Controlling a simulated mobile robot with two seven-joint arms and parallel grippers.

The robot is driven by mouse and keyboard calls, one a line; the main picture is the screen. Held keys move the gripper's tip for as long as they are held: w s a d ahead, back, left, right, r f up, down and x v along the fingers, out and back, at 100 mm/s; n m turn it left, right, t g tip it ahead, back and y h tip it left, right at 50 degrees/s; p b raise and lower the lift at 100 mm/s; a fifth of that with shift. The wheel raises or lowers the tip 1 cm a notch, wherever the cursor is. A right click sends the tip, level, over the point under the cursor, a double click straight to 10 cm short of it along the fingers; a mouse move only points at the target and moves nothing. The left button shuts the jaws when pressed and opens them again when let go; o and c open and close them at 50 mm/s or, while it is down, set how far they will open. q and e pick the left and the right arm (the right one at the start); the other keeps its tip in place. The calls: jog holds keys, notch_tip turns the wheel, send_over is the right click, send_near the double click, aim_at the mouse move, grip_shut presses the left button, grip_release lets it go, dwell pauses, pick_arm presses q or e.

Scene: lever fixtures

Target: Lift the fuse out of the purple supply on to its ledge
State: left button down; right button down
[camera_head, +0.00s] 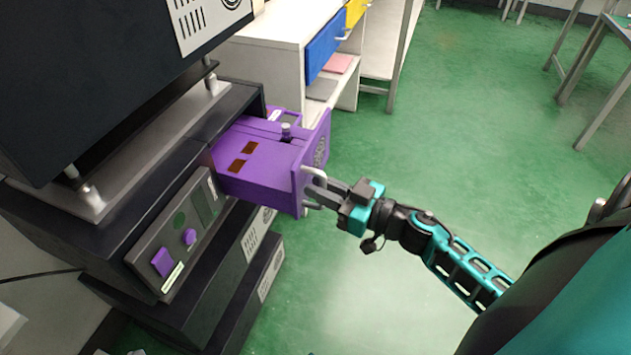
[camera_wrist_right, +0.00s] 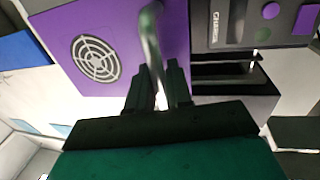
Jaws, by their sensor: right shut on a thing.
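The purple supply (camera_head: 258,168) stands out of the dark rack like a drawer, with its front panel facing my right arm. A small grey cylinder (camera_head: 286,129) sits upright in a dark slot on its top; it may be the fuse, but it is too small to be sure. My right gripper (camera_head: 322,191) is shut on the pale bar handle (camera_head: 316,177) of the front panel. The handle (camera_wrist_right: 151,45) also shows between the fingers in the right wrist view, beside the round vent grille (camera_wrist_right: 96,58). My left gripper is out of view.
The rack (camera_head: 120,245) has a grey control panel (camera_head: 180,232) with purple knobs, left of the supply. A dark unit (camera_head: 100,75) stands above. A white shelf (camera_head: 285,50) with a blue drawer (camera_head: 325,45) is behind.

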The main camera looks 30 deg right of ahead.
jog(key=shift+s+d+f, duration=0.1)
jog(key=c, duration=1.5)
grip_release()
jog(key=shift+o, duration=1.4)
jog(key=shift+s+d, duration=0.1)
jog(key=p+v, duration=0.1)
jog(key=v, duration=1.1)
jog(key=shift+s+p, duration=0.35)
jog(key=shift+s, duration=0.05)
jog(key=shift+w, duration=0.1)
